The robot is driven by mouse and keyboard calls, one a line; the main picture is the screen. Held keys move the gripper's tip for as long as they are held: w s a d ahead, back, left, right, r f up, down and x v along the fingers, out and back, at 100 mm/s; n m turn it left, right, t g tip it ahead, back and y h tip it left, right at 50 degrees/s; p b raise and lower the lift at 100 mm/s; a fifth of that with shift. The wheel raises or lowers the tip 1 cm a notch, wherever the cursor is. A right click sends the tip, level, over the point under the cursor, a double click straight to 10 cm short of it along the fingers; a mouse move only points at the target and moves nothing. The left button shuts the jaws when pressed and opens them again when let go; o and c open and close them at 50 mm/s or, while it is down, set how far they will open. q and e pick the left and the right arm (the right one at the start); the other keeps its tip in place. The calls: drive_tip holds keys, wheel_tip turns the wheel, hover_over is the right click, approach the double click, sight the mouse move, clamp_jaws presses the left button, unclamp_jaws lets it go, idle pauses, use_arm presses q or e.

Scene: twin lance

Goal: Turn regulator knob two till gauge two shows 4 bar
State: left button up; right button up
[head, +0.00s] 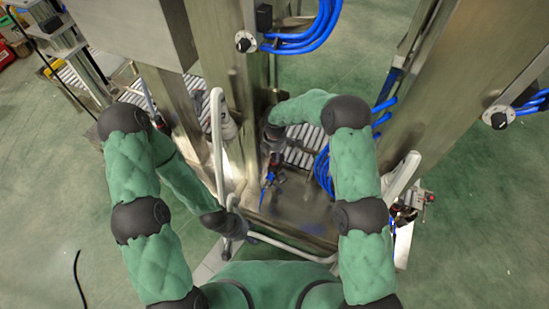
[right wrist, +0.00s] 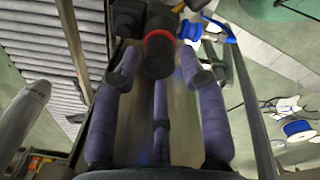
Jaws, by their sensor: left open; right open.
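A black knob with a red ring (right wrist: 159,52) on a dark regulator body (right wrist: 130,18) shows in the right wrist view. My right gripper (right wrist: 160,76) is open, its purple fingers spread on both sides of the knob. I cannot tell whether they touch it. In the head view my right gripper (head: 273,143) is beside the middle steel column, partly hidden by its forearm. My left gripper (head: 234,228) is open, low, near the pale bent rail, away from the regulator. No gauge face is readable, and I cannot tell which regulator is number two.
Steel columns (head: 238,110) stand close around both arms. White plates with black knobs (head: 245,42) (head: 498,117) sit beside blue hoses (head: 310,35). A roller conveyor (head: 300,150) lies behind the right gripper. Green floor is open at left.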

drive_tip(key=shift+f+b, duration=0.3)
drive_tip(key=shift+f, duration=0.85)
clamp_jaws()
